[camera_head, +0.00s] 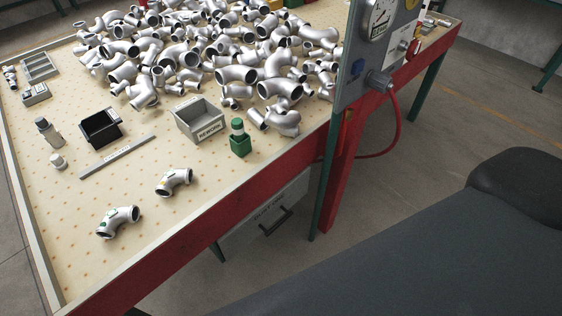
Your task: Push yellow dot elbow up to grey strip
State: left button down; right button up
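Two silver pipe elbows lie apart on the front left of the pegboard-patterned table top. The right elbow (176,181) seems to bear a small yellow mark near its left end, though it is tiny here. The other elbow (120,219), nearer the front left, shows green marks. The flat grey strip (117,157) lies behind both elbows, running diagonally. A clear gap of table separates the right elbow from the strip, and neither elbow touches it. Neither of my grippers is in view.
A black bin (101,129) stands just behind the strip. A grey labelled box (199,121) and a green bottle (240,139) stand to the right. Several silver fittings pile up at the back. A gauge panel (372,50) rises at the right. The table (75,265) is bare around the elbows.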

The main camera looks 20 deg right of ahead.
aim_at(171, 178)
jog(key=z, duration=1.6)
jog(key=k+j, duration=0.3)
jog(key=j, duration=0.15)
jog(key=k+j, duration=0.35)
jog(key=k+j+z, duration=0.1)
jog(key=k+j, duration=0.25)
jog(key=j, duration=0.25)
